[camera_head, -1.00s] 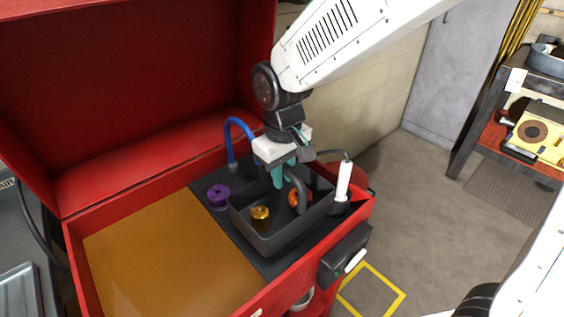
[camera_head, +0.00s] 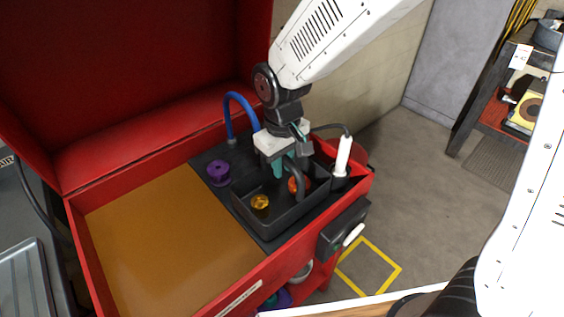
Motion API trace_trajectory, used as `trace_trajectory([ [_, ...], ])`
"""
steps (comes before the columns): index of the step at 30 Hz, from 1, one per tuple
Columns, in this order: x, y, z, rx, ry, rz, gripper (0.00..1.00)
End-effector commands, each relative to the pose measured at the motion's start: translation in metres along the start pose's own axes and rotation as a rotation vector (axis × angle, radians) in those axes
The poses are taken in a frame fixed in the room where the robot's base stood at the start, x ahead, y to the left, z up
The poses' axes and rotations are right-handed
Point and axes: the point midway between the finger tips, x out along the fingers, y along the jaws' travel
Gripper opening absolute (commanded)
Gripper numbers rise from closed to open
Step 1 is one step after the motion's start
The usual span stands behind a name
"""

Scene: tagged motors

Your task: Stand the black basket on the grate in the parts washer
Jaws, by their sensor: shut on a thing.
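The black basket (camera_head: 270,223) is an open, upright box in the parts washer (camera_head: 240,283), over the dark grate (camera_head: 211,187) at its right part. A gold part (camera_head: 260,202) and an orange part (camera_head: 293,185) are in it. My gripper (camera_head: 285,167) has teal fingers and is shut at the basket's dark curved handle (camera_head: 300,180). The fingers hide part of the handle and the basket's far side. I cannot tell whether the basket's underside touches the grate.
A purple spool (camera_head: 218,172) stands on the grate left of the basket. A blue hose (camera_head: 241,97) rises behind it. A white-handled brush (camera_head: 343,155) stands at right. The raised red lid (camera_head: 130,85) is behind. The orange-brown surface (camera_head: 170,250) at left is bare.

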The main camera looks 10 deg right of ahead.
Motion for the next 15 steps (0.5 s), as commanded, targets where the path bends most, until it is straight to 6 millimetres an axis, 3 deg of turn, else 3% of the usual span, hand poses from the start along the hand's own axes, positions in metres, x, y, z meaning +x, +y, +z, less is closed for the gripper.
trace_trajectory([
  [15,0.0051,0.0003,-0.0008,0.001,0.003,0.000,0.00],
])
